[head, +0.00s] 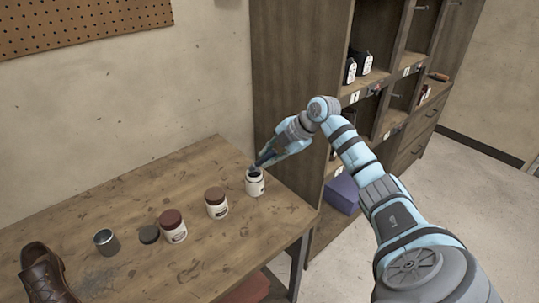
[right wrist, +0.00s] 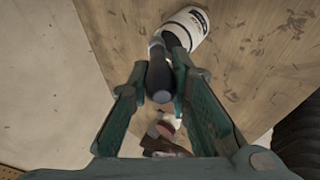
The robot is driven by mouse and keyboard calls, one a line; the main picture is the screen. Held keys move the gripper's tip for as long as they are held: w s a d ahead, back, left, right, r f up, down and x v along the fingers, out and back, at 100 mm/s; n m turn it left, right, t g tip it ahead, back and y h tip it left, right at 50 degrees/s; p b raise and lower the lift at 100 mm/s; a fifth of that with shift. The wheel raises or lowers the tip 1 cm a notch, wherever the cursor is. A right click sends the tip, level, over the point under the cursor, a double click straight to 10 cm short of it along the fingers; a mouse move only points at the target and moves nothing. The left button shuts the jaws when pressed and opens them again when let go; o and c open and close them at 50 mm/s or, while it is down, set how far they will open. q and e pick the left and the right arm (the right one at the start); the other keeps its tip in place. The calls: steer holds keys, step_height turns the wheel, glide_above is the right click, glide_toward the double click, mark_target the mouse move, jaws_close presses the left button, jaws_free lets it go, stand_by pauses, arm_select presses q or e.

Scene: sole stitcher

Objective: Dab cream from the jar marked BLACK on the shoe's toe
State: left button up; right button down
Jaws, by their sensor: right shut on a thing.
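My right gripper (head: 272,153) is shut on a dark-handled dauber (right wrist: 160,78), its fingers on either side of the handle. The gripper is over the open white jar (head: 255,187) at the right end of the table. The dauber's tip is at the jar's mouth; its end is hidden, so I cannot tell how deep it is. The jar also shows in the right wrist view (right wrist: 188,27); its label is too small to read. A brown leather shoe (head: 45,278) is at the table's left front, its toe partly cut off. My left gripper is out of view.
A wooden shelf unit (head: 290,75) stands right of the table (head: 160,185). The table's back is clear.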

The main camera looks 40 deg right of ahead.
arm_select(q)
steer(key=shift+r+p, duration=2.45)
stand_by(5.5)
